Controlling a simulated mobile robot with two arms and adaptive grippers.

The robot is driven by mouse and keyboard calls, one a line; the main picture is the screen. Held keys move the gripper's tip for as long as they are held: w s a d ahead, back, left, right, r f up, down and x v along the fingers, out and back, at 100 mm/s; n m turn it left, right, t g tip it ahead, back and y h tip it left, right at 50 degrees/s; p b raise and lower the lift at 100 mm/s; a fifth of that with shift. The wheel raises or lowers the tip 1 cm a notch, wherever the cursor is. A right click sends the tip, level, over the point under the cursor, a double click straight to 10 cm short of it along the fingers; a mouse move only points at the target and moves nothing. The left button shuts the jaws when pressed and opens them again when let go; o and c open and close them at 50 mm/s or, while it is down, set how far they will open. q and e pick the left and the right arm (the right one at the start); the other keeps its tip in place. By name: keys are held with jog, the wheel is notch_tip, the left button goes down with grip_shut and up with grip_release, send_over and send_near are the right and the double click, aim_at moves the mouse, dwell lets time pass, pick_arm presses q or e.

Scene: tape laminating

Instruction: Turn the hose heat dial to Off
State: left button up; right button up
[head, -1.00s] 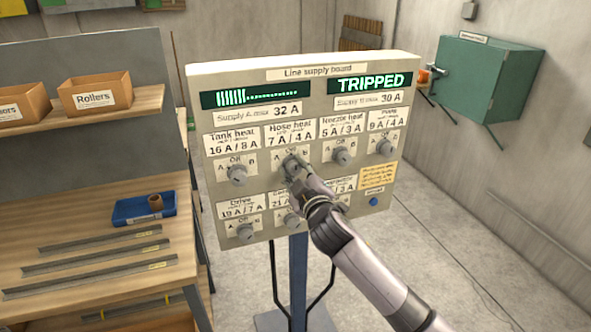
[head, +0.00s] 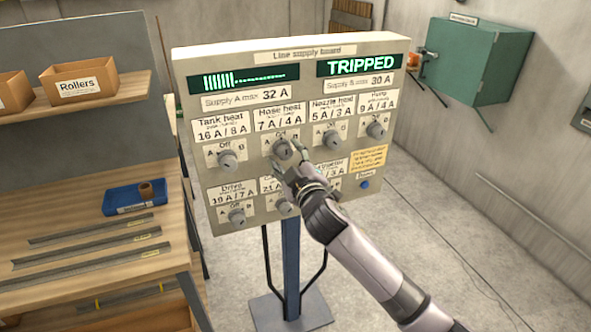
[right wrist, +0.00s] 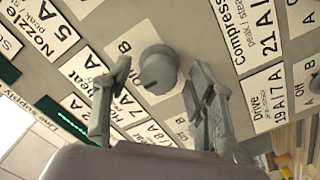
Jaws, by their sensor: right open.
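The hose heat dial (head: 282,149) is a grey round knob in the top row of the line supply board (head: 262,222), second from the left, under the "Hose heat 7 A / 4 A" label. My right gripper (head: 291,166) is just in front of it and below. In the right wrist view the dial (right wrist: 158,68) shows between and beyond the spread fingers of my right gripper (right wrist: 155,95), with a gap on both sides. My left gripper is out of view.
The board's right display (head: 361,65) reads TRIPPED. Other dials sit close by, such as tank heat (head: 227,160) and nozzle heat (head: 331,139). A blue button (head: 365,184) is at lower right.

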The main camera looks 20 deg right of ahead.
jog(key=s, duration=1)
jog(key=shift+s, duration=0.35)
jog(key=shift+d, duration=0.1)
notch_tip(320, 180, down, 20)
jog(key=w+d+m+g, duration=0.1)
jog(key=d+g, duration=0.2)
jog(key=g, duration=0.1)
jog(key=s+d+f+m+g, duration=0.15)
jog(key=s+f, duration=0.25)
jog(key=f, duration=0.8)
jog(key=s+f+m+g, duration=0.1)
jog(key=s+f+g, duration=0.3)
jog(key=f, duration=0.8)
jog(key=s+f+m+g, duration=0.1)
jog(key=s+f+g, duration=0.1)
jog(key=s+f, duration=0.6)
jog(key=s+f+m+g+b, duration=0.1)
jog(key=s+f+g, duration=0.2)
jog(key=s+f, duration=0.6)
jog(key=s+a+f+m+g, duration=0.1)
jog(key=s+f, duration=0.7)
jog(key=s, duration=1.7)
jog(key=shift+s+f+g, duration=0.25)
jog(key=shift+f+g, duration=0.1)
jog(key=shift+g, duration=0.5)
